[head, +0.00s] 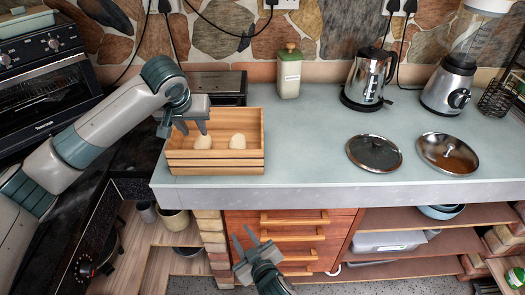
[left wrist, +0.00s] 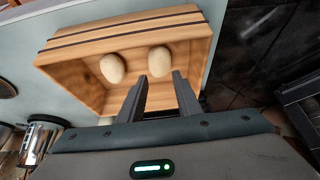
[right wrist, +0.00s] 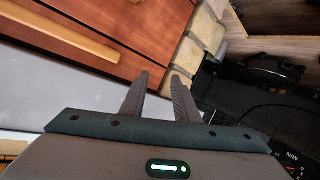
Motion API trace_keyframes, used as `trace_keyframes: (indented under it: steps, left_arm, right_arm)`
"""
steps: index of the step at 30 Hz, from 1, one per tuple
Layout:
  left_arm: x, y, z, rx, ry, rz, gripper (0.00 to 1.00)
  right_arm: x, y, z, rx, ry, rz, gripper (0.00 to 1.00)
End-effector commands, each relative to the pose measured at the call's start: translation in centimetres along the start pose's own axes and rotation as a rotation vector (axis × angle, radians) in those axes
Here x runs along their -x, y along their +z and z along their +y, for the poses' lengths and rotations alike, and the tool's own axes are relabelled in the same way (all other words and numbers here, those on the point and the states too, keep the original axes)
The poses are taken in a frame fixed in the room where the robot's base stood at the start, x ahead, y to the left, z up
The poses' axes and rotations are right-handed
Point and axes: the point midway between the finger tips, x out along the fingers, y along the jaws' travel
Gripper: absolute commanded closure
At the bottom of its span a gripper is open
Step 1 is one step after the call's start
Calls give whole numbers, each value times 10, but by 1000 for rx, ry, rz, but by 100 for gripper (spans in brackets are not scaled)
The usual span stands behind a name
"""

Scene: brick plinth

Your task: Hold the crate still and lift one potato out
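The wooden crate (head: 215,168) stands at the left front of the counter, with slatted sides and an open top. Two pale potatoes lie in it, a left one (head: 203,142) and a right one (head: 238,141). My left gripper (head: 192,130) is above the crate's left part, close to the left potato. In the left wrist view its open fingers (left wrist: 160,85) point into the crate (left wrist: 75,85), near one potato (left wrist: 160,61); the other potato (left wrist: 112,68) lies further left. My right gripper (head: 247,243) is open and empty, below the counter edge before the drawers.
A lidded jar (head: 289,75), a kettle (head: 368,80) and a blender (head: 452,80) stand along the back. Two pot lids (head: 374,153) (head: 447,153) lie on the right. The counter right of the crate (head: 305,140) is clear. Drawers (head: 295,235) are below.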

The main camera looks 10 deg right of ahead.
Motion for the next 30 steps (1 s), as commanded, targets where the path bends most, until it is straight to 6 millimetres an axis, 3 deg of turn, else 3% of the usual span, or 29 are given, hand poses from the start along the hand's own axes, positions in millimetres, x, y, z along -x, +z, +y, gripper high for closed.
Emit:
trace_keyframes:
  steps: [1,6,11,15,21,30]
  left_arm:
    - [0,0,0,0,0,0,69]
    - [0,0,0,0,0,0,69]
    - [0,0,0,0,0,0,69]
    - [0,0,0,0,0,0,69]
    - [0,0,0,0,0,0,69]
    - [0,0,0,0,0,0,69]
  right_arm:
    - [3,-26,5,4,13,41,72]
    - [21,-107,22,6,60,162,72]
    - [44,-180,47,-18,122,252,72]
    - [60,-231,82,-84,200,263,72]
    - [65,-256,120,-201,283,173,72]
    - [76,-269,156,-369,365,4,72]
